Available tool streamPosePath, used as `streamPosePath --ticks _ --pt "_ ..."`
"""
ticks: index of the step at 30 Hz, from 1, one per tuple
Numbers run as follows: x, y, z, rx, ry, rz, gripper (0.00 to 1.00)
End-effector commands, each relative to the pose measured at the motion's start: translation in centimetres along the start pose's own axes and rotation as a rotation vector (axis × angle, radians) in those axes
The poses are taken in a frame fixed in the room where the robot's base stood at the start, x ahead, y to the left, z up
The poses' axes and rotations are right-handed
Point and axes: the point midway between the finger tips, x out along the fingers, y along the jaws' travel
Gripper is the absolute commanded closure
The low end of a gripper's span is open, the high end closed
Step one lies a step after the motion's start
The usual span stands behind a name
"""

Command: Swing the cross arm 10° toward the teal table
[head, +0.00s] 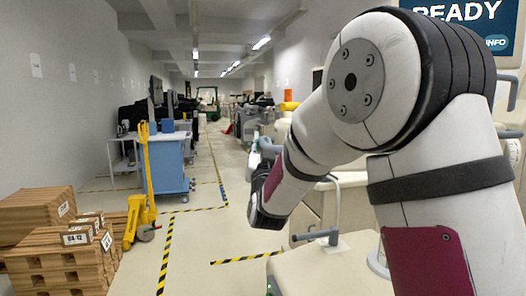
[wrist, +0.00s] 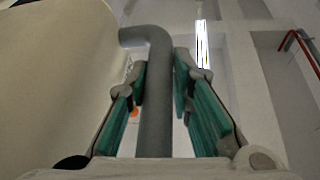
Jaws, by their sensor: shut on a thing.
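In the wrist view my gripper (wrist: 160,82) has its two teal-padded fingers on either side of a grey round bar (wrist: 156,120), closed on it. The bar bends to the left at its far end; it looks like the cross arm. What it is mounted on is not clear in this view. In the head view my arm covers much of the right side, and the gripper and bar are mostly hidden or too small to make out. I cannot pick out a teal table for sure; a blue cart (head: 170,165) stands at the left middle.
A yellow pallet jack (head: 142,190) and stacked wooden pallets (head: 62,255) stand at the left. A pale covered surface with a grey handle (head: 318,236) is low in front. A large beige surface (wrist: 60,75) is close on the left in the wrist view. The striped-tape aisle is clear.

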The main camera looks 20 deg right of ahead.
Motion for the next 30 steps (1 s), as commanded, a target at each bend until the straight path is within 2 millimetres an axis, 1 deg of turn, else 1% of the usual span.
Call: streamPosePath --ticks 1,9,15,24,25,26,27,28,30 --pt "0.9 0.2 0.4 -0.002 0.002 0.008 1.00" --pt "2.5 0.2 1.0 -0.015 0.008 0.044 1.00" --pt "2.9 0.2 1.2 -0.019 0.008 0.056 1.00" --pt "2.9 0.2 1.0 -0.019 0.010 0.057 1.00" --pt "2.9 0.2 1.0 -0.019 0.010 0.057 0.78" --pt "2.9 0.2 1.0 -0.019 0.011 0.057 0.71" --pt "2.9 0.2 1.0 -0.018 0.011 0.057 0.62" --pt "2.9 0.2 1.0 -0.018 0.011 0.057 0.60" --pt "2.9 0.1 1.0 -0.018 0.011 0.055 0.60"
